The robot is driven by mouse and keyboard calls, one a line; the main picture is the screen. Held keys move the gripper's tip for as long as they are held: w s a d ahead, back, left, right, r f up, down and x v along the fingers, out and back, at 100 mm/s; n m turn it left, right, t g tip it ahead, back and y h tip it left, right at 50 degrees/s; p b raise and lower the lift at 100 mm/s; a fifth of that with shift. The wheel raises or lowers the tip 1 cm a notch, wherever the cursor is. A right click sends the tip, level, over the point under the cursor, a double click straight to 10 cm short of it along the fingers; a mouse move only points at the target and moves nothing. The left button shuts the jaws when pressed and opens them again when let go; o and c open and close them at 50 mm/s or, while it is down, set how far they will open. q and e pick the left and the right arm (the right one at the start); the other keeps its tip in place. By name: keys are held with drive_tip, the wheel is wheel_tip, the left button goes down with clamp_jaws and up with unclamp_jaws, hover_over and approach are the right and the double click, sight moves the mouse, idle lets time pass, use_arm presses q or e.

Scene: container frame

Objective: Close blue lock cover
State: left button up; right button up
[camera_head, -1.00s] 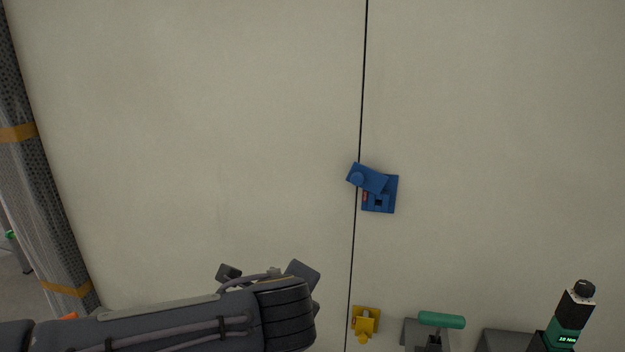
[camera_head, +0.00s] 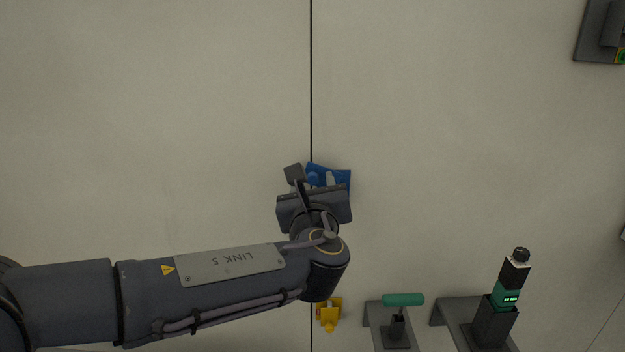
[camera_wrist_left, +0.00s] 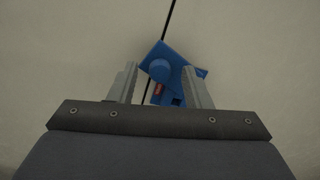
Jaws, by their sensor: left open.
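The blue lock cover (camera_head: 315,169) is on the pale wall beside the dark vertical seam, partly hidden behind my left gripper (camera_head: 313,180). In the left wrist view the cover (camera_wrist_left: 174,62) is tilted, with a round knob, and part of the blue lock base (camera_wrist_left: 168,98) with a red mark shows below it. My left gripper is open there, its two fingers (camera_wrist_left: 163,85) on either side of the lock in the picture. I cannot tell whether they touch it. My right gripper is not in view.
Below are a yellow lock (camera_head: 329,313), a green-handled tool (camera_head: 403,300) in a grey holder, and a black-and-green tool (camera_head: 507,290) with a display. A grey box (camera_head: 603,35) is at the upper right. The wall left of the seam is bare.

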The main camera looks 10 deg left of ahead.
use_arm(q)
drive_tip(key=shift+w, duration=0.3)
